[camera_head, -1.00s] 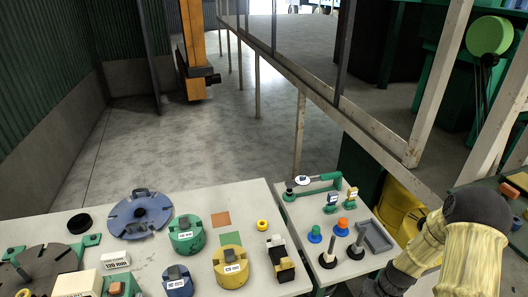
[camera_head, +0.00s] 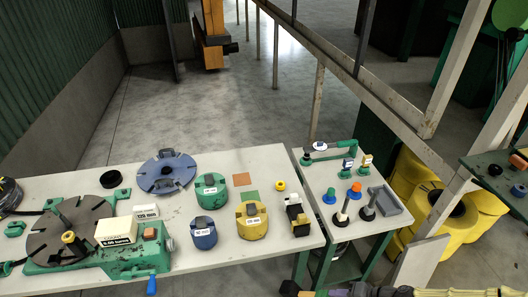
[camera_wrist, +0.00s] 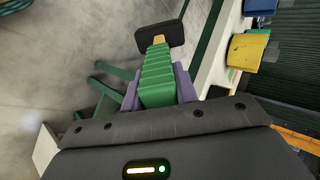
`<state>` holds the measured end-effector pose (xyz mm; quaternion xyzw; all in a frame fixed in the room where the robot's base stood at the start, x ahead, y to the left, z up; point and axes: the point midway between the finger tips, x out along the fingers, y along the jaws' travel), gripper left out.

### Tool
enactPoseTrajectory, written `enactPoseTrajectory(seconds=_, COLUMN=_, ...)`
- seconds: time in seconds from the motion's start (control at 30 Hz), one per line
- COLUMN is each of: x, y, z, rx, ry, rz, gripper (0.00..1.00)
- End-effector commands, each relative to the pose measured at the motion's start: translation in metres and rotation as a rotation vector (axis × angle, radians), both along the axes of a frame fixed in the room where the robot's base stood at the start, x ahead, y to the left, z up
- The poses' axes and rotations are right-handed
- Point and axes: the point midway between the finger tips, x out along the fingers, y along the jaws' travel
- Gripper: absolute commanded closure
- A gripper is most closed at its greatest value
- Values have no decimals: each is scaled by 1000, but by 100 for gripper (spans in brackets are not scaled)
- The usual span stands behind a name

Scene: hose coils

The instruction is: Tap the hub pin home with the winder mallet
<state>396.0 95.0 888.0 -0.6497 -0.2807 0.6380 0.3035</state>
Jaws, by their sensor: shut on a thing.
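My gripper (camera_wrist: 157,86) is shut on the green ribbed handle of the mallet (camera_wrist: 157,70) in the wrist view; its purple fingers lie on both sides. The black mallet head (camera_wrist: 160,33) points away from my gripper, clear of the table. In the head view the mallet head (camera_head: 289,287) shows at the bottom edge, below the table's front. The winder (camera_head: 100,258), with a dark slotted disc (camera_head: 45,232), is at the left of the table. A small yellow-collared piece (camera_head: 68,238) stands on the disc; I cannot tell whether it is the hub pin.
White boxes (camera_head: 116,232) sit on the winder's right side. A blue slotted disc (camera_head: 167,172) and green (camera_head: 211,190), blue (camera_head: 203,233) and yellow (camera_head: 251,220) drums stand mid-table. A side table (camera_head: 318,192) holds small pegs. A blue-handled crank (camera_head: 152,285) juts past the front edge.

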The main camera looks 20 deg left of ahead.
Motion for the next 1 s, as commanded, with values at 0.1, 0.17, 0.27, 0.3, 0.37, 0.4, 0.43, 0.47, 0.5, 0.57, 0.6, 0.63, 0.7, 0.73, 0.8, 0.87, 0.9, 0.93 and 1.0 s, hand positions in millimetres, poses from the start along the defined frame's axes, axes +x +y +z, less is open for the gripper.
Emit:
enactPoseTrajectory(seconds=0.1, x=3, y=15, z=19, rx=110, ry=-3, rz=-19, gripper=100)
enactPoseTrajectory(seconds=0.17, x=7, y=22, z=30, rx=165, ry=-7, rz=-30, gripper=100)
enactPoseTrajectory(seconds=0.27, x=18, y=29, z=54, rx=259, ry=-16, rz=-52, gripper=100)
enactPoseTrajectory(seconds=0.3, x=22, y=31, z=63, rx=292, ry=-20, rz=-62, gripper=100)
enactPoseTrajectory(seconds=0.37, x=29, y=32, z=78, rx=338, ry=-26, rz=-78, gripper=100)
enactPoseTrajectory(seconds=0.4, x=34, y=32, z=88, rx=367, ry=-30, rz=-87, gripper=100)
enactPoseTrajectory(seconds=0.43, x=38, y=31, z=95, rx=389, ry=-35, rz=-97, gripper=100)
enactPoseTrajectory(seconds=0.47, x=41, y=30, z=103, rx=410, ry=-38, rz=-106, gripper=100)
enactPoseTrajectory(seconds=0.5, x=47, y=27, z=113, rx=436, ry=-42, rz=-121, gripper=100)
enactPoseTrajectory(seconds=0.57, x=55, y=21, z=130, rx=476, ry=-54, rz=-145, gripper=100)
enactPoseTrajectory(seconds=0.6, x=60, y=16, z=141, rx=500, ry=-61, rz=-162, gripper=100)
enactPoseTrajectory(seconds=0.63, x=65, y=11, z=150, rx=518, ry=-68, rz=-177, gripper=100)
enactPoseTrajectory(seconds=0.7, x=74, y=0, z=171, rx=559, ry=-83, rz=-209, gripper=100)
enactPoseTrajectory(seconds=0.73, x=77, y=-5, z=180, rx=576, ry=-90, rz=-223, gripper=100)
enactPoseTrajectory(seconds=0.8, x=85, y=-17, z=199, rx=610, ry=-105, rz=-256, gripper=100)
enactPoseTrajectory(seconds=0.87, x=90, y=-28, z=215, rx=636, ry=-118, rz=-280, gripper=100)
enactPoseTrajectory(seconds=0.9, x=93, y=-35, z=225, rx=651, ry=-127, rz=-294, gripper=100)
enactPoseTrajectory(seconds=0.93, x=95, y=-39, z=232, rx=661, ry=-133, rz=-304, gripper=100)
enactPoseTrajectory(seconds=1.0, x=98, y=-48, z=245, rx=681, ry=-142, rz=-323, gripper=100)
